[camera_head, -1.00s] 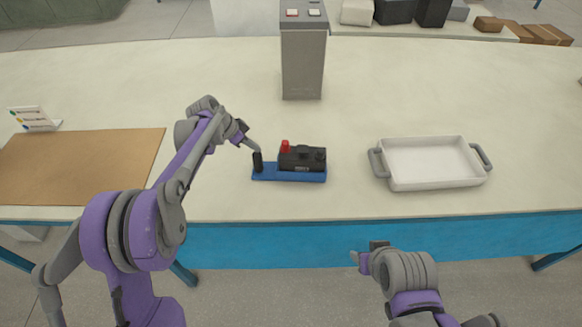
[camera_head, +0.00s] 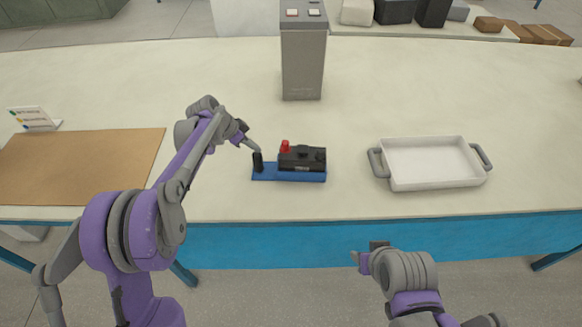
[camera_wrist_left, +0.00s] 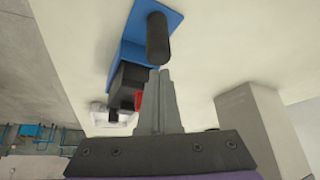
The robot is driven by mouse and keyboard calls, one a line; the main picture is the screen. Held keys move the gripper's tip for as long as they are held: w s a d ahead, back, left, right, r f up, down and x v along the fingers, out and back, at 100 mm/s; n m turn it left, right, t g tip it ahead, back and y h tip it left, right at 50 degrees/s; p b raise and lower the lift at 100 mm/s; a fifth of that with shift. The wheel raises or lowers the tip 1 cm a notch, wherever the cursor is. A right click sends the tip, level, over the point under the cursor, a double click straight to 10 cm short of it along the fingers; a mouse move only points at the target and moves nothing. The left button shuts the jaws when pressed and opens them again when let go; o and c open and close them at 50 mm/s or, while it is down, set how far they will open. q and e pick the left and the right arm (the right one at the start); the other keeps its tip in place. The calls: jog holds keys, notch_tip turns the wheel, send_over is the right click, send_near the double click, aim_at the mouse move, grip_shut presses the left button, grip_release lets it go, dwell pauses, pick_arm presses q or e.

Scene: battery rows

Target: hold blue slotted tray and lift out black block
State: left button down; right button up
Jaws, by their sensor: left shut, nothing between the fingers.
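The blue slotted tray (camera_head: 262,175) lies on the table with an upright black post (camera_head: 257,162) at its left end. The black block (camera_head: 303,160) sits in the tray's right part, with a red cap (camera_head: 285,146) at its left. My left gripper (camera_head: 257,149) is shut and empty, with its tips close to the post's top. In the left wrist view, its closed fingers (camera_wrist_left: 160,76) point at the post (camera_wrist_left: 157,38); whether they touch is unclear. The tray (camera_wrist_left: 120,50) and block (camera_wrist_left: 130,78) show beyond. My right gripper (camera_head: 358,260) hangs in front of the table edge; its opening is unclear.
A white tray with grey handles (camera_head: 430,183) stands to the right. A grey box-shaped column (camera_head: 303,70) stands behind the blue tray. A brown mat (camera_head: 80,165) and small sign (camera_head: 33,118) are at the left. Table between these is clear.

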aim_at(303, 146)
jog(key=shift+s+f, duration=0.1)
jog(key=shift+f, duration=0.25)
dwell(0.3)
dwell(1.1)
jog(key=shift+o, duration=0.8)
jog(key=w+a+r+n+t+y, duration=0.1)
jog(key=w+a+r+t+y, duration=0.15)
jog(key=w+a, duration=0.35)
jog(key=w+a+r+n+t+y, duration=0.1)
jog(key=w+a+t, duration=0.2)
jog(key=w, duration=0.6)
jog(key=w+a+r+n+t+y, duration=0.1)
jog(key=w+a+r+t+y, duration=0.15)
jog(key=w+a, duration=0.35)
jog(key=w+d+f+m+t+h, duration=0.2)
jog(key=w+f+m+t+h, duration=0.2)
jog(key=w+f+h, duration=0.45)
jog(key=shift+y, duration=0.45)
jog(key=w, duration=0.6)
jog(key=w+f, duration=0.1)
jog(key=w, duration=0.3)
jog(key=shift+d+f, duration=0.1)
jog(key=shift+d, duration=0.25)
grip_shut()
